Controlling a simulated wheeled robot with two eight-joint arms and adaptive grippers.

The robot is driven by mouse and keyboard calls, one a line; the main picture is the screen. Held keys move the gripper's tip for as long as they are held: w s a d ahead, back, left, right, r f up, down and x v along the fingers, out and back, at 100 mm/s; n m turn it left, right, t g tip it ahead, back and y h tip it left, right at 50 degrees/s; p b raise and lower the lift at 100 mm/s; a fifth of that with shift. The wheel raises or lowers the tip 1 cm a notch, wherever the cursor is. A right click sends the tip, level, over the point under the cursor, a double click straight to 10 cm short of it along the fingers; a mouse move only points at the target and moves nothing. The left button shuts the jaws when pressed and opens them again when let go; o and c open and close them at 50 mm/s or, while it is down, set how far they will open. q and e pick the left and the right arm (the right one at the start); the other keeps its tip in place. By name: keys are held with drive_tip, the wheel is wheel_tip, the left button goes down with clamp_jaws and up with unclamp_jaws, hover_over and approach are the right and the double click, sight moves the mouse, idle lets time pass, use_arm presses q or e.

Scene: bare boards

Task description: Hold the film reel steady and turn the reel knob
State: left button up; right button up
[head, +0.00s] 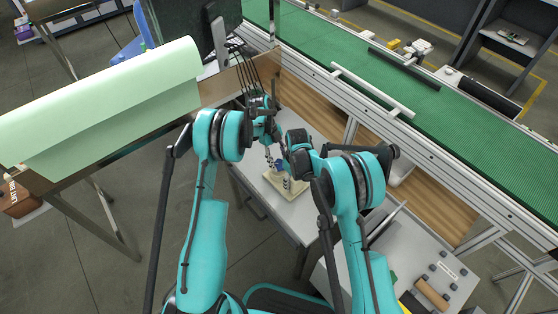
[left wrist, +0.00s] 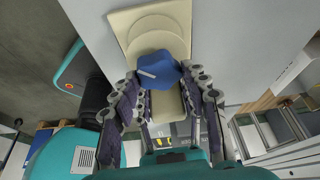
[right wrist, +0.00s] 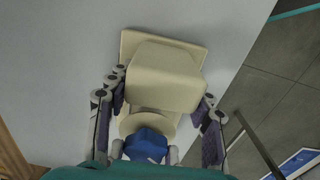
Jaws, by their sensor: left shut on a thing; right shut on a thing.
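The film reel is a cream piece with a flat base (head: 292,192), a raised block and round discs, on a light grey tabletop. In the left wrist view its base plate (left wrist: 125,22) and discs show beyond a blue faceted reel knob (left wrist: 158,70). My left gripper (left wrist: 162,76) is shut on this knob, one finger at each side. In the right wrist view my right gripper (right wrist: 162,88) is shut on the cream block (right wrist: 165,75) of the reel. The knob (right wrist: 146,145) shows near the bottom there. In the head view my arms partly hide the reel.
A green conveyor (head: 440,115) with a metal frame runs along the right. A table with a pale green sheet (head: 100,100) stands at the left. A monitor (head: 218,40) stands behind my left arm. The tabletop (right wrist: 60,80) around the reel is clear.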

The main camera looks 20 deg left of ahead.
use_arm(q)
drive_tip(key=shift+n, duration=0.3)
drive_tip(key=n+t, duration=0.1)
drive_tip(key=n, duration=0.3)
drive_tip(key=shift+s+t+h, duration=0.1)
drive_tip(key=shift+t+h, duration=0.2)
drive_tip(key=shift+t, duration=0.1)
drive_tip(key=n+t, duration=0.1)
drive_tip(key=n, duration=0.3)
drive_tip(key=shift+s, duration=0.1)
drive_tip(key=n+t, duration=0.1)
drive_tip(key=n, duration=0.1)
drive_tip(key=n+t, duration=0.1)
drive_tip(key=n, duration=0.1)
drive_tip(key=shift+s+n+y, duration=0.1)
drive_tip(key=shift+n+y, duration=0.2)
drive_tip(key=shift+y, duration=0.1)
drive_tip(key=shift+s+n+t+y, duration=0.1)
drive_tip(key=shift+n+t+y, duration=0.45)
drive_tip(key=shift+n, duration=1.45)
drive_tip(key=o, duration=1.2)
drive_tip(key=shift+c, duration=0.2)
